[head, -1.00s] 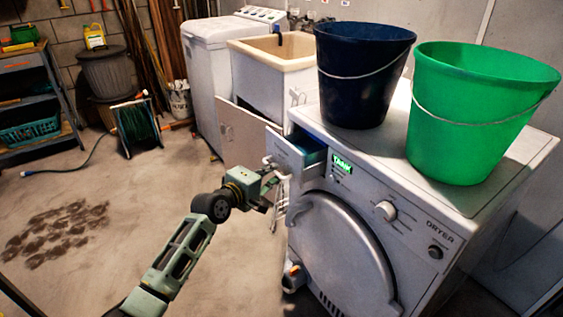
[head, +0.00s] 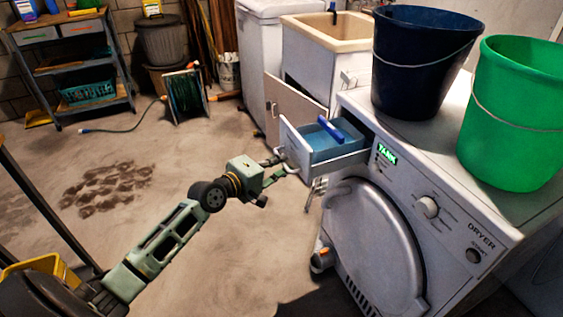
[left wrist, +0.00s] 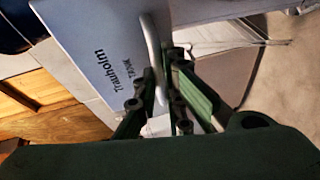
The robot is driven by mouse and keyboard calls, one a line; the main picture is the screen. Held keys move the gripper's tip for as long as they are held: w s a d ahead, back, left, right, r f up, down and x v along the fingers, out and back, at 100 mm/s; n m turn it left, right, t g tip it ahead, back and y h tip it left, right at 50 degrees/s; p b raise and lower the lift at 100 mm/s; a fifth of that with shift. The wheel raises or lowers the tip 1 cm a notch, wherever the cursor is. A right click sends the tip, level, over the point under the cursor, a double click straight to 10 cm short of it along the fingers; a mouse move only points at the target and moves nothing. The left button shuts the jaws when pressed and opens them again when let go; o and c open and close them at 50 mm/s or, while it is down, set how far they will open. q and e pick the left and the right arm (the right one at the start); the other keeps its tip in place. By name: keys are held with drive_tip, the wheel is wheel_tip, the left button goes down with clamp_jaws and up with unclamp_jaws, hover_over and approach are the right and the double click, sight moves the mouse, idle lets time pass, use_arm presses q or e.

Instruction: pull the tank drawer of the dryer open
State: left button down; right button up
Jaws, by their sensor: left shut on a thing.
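The white dryer (head: 455,250) stands at the right in the head view. Its tank drawer (head: 350,155) sticks well out of the upper left of the front, with a blue tank (head: 322,146) inside that has a darker blue handle on top. My left gripper (head: 284,167) is at the drawer's front and shut on its handle. In the left wrist view the drawer front (left wrist: 105,55) shows printed lettering, and the light bar handle (left wrist: 153,55) runs between the fingers (left wrist: 160,95). My right gripper is not in view.
A dark blue bucket (head: 415,75) and a green bucket (head: 515,120) stand on the dryer. A sink (head: 325,40) with an open cabinet door (head: 297,112) is behind the drawer. The floor to the left is mostly free, with dark stains (head: 108,188).

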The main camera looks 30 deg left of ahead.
use_arm(q)
drive_tip(key=c, duration=1.8)
unclamp_jaws()
drive_tip(key=shift+c, duration=0.2)
drive_tip(key=v, duration=1.2)
drive_tip(key=shift+f, duration=0.1)
